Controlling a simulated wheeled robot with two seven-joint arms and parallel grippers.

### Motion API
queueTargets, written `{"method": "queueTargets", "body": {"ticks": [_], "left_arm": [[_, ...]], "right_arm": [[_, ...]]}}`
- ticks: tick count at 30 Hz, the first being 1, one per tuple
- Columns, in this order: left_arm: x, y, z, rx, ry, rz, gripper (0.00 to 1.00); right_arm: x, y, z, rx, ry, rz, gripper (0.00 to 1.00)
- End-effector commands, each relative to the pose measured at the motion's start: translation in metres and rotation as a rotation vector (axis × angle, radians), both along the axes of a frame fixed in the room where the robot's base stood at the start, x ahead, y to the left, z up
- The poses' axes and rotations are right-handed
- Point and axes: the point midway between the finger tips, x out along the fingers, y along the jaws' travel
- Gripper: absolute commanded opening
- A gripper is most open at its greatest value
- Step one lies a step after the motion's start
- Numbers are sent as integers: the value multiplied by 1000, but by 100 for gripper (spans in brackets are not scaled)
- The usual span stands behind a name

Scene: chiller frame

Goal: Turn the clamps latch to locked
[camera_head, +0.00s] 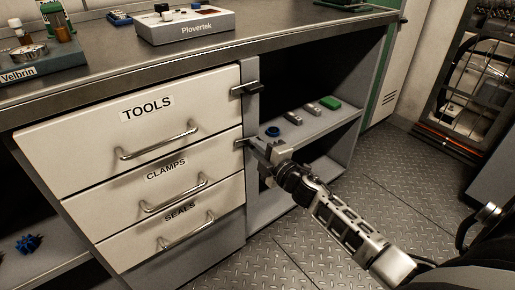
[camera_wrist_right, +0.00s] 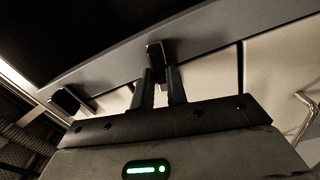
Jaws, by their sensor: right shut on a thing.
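The CLAMPS drawer (camera_head: 150,177) is the middle one of three white drawers and looks shut. Its dark latch (camera_head: 242,142) is on the grey post at the drawer's upper right corner. My right gripper (camera_head: 254,148) is at this latch, reaching in from the right. In the right wrist view its two fingers (camera_wrist_right: 161,86) are shut on the dark latch (camera_wrist_right: 157,52), whose end stands up between the fingertips. The fingers partly hide the latch, so its exact angle is hard to tell. My left gripper is not in view.
The TOOLS drawer (camera_head: 90,145) is above, with its own dark latch (camera_head: 245,89) lying across the post. The SEALS drawer (camera_head: 140,240) is below. An open shelf (camera_head: 330,137) with small parts is right of the post. The floor (camera_head: 300,255) in front is clear.

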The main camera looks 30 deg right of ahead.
Motion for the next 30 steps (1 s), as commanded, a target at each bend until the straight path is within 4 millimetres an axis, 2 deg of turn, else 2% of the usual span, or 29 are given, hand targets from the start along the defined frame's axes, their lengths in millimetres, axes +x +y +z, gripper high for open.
{"method": "queueTargets", "body": {"ticks": [12, 28, 29, 30], "left_arm": [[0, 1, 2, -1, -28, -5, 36], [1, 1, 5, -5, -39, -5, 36], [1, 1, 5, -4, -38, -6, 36], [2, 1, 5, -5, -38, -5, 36]], "right_arm": [[-1, 0, -5, -181, -11, 0, 0], [-1, 0, -6, -207, -12, 1, 0], [-1, 0, -6, -207, -12, 1, 17], [-1, 0, -6, -207, -12, 1, 28]]}}
